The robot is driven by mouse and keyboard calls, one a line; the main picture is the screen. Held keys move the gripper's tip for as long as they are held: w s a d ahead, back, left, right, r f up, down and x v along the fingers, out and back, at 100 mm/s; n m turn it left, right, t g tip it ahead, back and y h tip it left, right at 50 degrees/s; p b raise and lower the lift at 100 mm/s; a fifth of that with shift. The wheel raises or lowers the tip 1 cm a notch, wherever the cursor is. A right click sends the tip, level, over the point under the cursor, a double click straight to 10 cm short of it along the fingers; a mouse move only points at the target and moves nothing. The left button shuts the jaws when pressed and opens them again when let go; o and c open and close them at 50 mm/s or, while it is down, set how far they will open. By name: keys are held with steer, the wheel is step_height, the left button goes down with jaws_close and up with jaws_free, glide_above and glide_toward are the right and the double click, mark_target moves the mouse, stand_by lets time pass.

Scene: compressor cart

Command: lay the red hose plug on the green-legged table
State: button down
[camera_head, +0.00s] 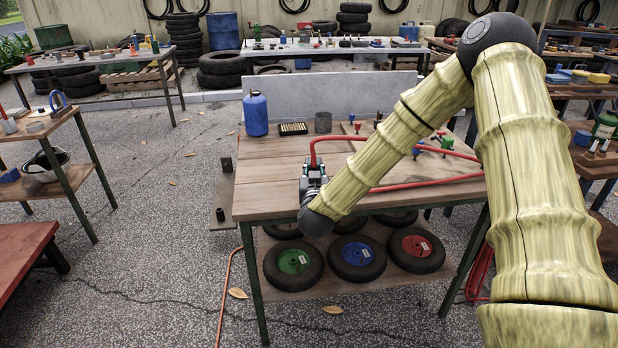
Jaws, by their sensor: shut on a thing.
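The red hose (425,183) runs across the green-legged table (262,175), and a second stretch of it arches up over my gripper and comes down to it. My gripper (312,170) is shut on the hose's end at the front left of the wooden tabletop. The red hose plug itself is mostly hidden by the gripper's fingers. I cannot tell whether it touches the tabletop. My arm comes in from the right and covers the table's right part.
A blue bottle (255,113), a small tray (293,129) and a grey cup (323,122) stand along the tabletop's back. Small coloured fittings (447,143) lie at the right. Wheels (357,257) fill the lower shelf. The tabletop's left middle is bare.

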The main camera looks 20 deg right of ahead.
steer(key=shift+w+a+f, duration=0.15)
steer(key=shift+w+a, duration=0.1)
steer(key=shift+w, duration=0.6)
steer(key=shift+f, duration=1.65)
steer(key=shift+f, duration=0.1)
steer(key=c, duration=1.4)
jaws_free()
steer(key=shift+o, duration=0.4)
steer(key=shift+s, duration=0.1)
